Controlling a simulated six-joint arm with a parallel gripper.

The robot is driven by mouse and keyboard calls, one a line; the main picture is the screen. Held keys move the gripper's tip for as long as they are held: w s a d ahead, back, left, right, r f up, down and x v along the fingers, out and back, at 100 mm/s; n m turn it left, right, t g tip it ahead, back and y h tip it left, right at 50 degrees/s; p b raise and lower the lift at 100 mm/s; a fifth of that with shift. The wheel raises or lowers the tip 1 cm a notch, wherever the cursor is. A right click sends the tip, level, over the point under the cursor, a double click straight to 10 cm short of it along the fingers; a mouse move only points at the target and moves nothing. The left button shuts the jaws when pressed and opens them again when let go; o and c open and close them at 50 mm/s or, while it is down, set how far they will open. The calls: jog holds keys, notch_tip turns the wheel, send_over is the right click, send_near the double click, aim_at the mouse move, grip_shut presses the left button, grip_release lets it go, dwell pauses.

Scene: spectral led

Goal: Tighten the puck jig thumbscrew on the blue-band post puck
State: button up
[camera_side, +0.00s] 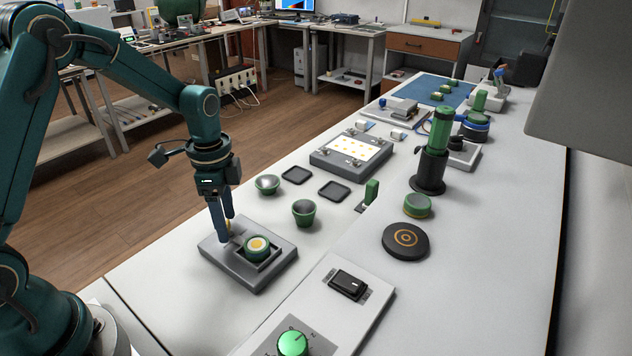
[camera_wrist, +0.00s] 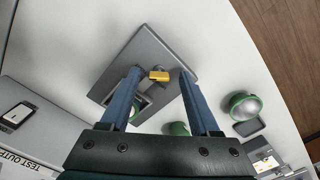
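The grey puck jig (camera_side: 222,256) lies on the white bench, and its plate also shows in the wrist view (camera_wrist: 160,48). A green puck with a white and yellow centre (camera_side: 258,247) sits in its square nest; no blue band is visible on it. In the wrist view my left finger partly hides the nest. The yellow thumbscrew (camera_wrist: 159,76) is at the jig beside the nest. My gripper (camera_wrist: 159,73) is open, pointing down over the jig, with one blue finger on each side of the thumbscrew and a gap to each. In the side view the fingers (camera_side: 226,226) partly hide the thumbscrew.
Two green cups (camera_side: 267,184) (camera_side: 304,212) and two black trays (camera_side: 295,175) (camera_side: 333,191) stand behind the jig. A switch panel (camera_side: 322,296) is at its right. A black disc (camera_side: 406,241) and a tall green-topped post (camera_side: 434,150) stand farther right.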

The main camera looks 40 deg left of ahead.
jog(key=shift+r, duration=2.6)
